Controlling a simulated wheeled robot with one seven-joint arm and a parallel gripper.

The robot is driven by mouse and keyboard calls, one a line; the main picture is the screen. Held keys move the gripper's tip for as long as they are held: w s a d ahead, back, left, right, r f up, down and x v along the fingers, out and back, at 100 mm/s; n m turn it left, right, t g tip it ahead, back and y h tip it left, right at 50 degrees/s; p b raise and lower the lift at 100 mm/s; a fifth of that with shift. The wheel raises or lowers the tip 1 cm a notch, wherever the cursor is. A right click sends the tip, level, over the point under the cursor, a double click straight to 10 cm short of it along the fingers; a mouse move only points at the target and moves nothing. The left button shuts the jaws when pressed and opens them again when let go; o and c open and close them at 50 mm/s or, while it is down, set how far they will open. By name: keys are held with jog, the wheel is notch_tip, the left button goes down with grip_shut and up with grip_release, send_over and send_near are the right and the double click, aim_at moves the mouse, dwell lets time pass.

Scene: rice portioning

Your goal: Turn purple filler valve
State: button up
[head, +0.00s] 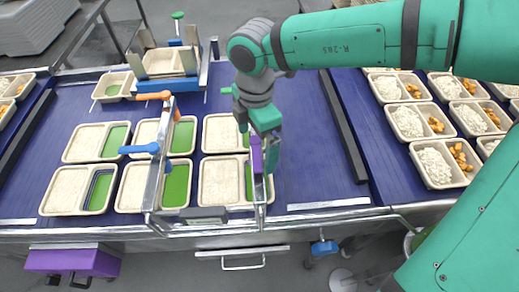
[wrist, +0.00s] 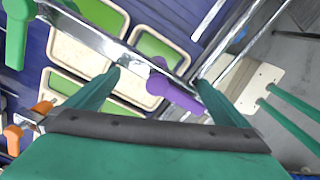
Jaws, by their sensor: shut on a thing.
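The purple filler valve (head: 256,156) is a small handle on the metal rail of the filler frame, above the right-hand trays. My gripper (head: 262,150) reaches down to it from above and is shut on it. In the wrist view the purple valve (wrist: 174,92) lies slanted between my two green fingers (wrist: 158,80), on the metal bar. The exact contact of the fingertips on the handle is hard to make out.
Other valve handles are blue (head: 139,149), orange (head: 154,96) and green (head: 178,15). Filled trays (head: 443,163) stand at the right. A purple box (head: 72,262) is at the front left.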

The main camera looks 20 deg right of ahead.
jog(key=m, duration=0.9)
jog(key=shift+w+a+r+m, duration=0.1)
jog(key=shift+a+r+m, duration=0.05)
jog(key=shift+m, duration=0.25)
